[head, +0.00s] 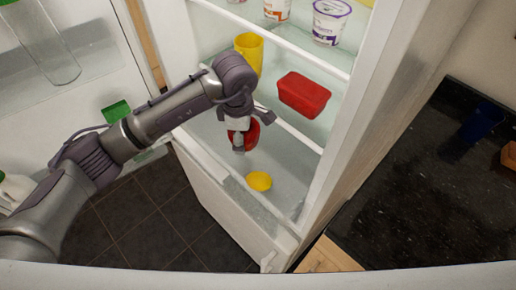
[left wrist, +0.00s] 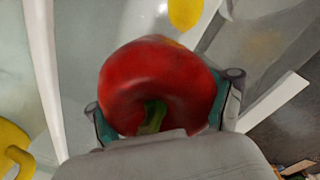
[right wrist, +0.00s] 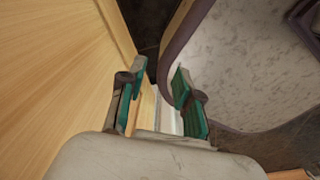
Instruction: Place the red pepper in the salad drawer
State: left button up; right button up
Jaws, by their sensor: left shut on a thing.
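The red pepper (head: 252,134) is held in my left gripper (head: 243,132), inside the open fridge above the salad drawer. In the left wrist view the red pepper (left wrist: 160,85) sits between the two fingers, its green stem toward the gripper. The salad drawer (head: 232,205) is at the bottom of the fridge, and a yellow item (head: 259,181) lies in it. The pepper appears to be above the drawer, apart from its floor. My right gripper (right wrist: 158,88) shows only in the right wrist view, with its fingers apart and nothing between them.
A yellow cup (head: 249,50) and a red container (head: 303,94) stand on the shelf just above the drawer. Yogurt tubs (head: 330,22) stand on a higher shelf. The open fridge door is at left; a dark countertop (head: 440,190) is at right.

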pick_arm(q)
jog(key=shift+w+d+f+n+b, duration=0.15)
jog(key=shift+w+d+f+n, duration=0.05)
jog(key=shift+d+f+n, duration=0.3)
jog(key=shift+w+d+f+n+b, duration=0.15)
jog(key=shift+d+f+n, duration=0.2)
jog(key=shift+f, duration=0.25)
jog(key=b, duration=0.5)
send_over(218, 153)
jog(key=f, duration=0.7)
jog(key=shift+s+d, duration=0.2)
notch_tip(218, 153, down, 4)
jog(key=shift+f+b, duration=0.1)
jog(key=shift+b, duration=0.95)
jog(key=shift+w, duration=0.1)
jog(key=shift+a, duration=0.1)
jog(key=o, duration=1.1)
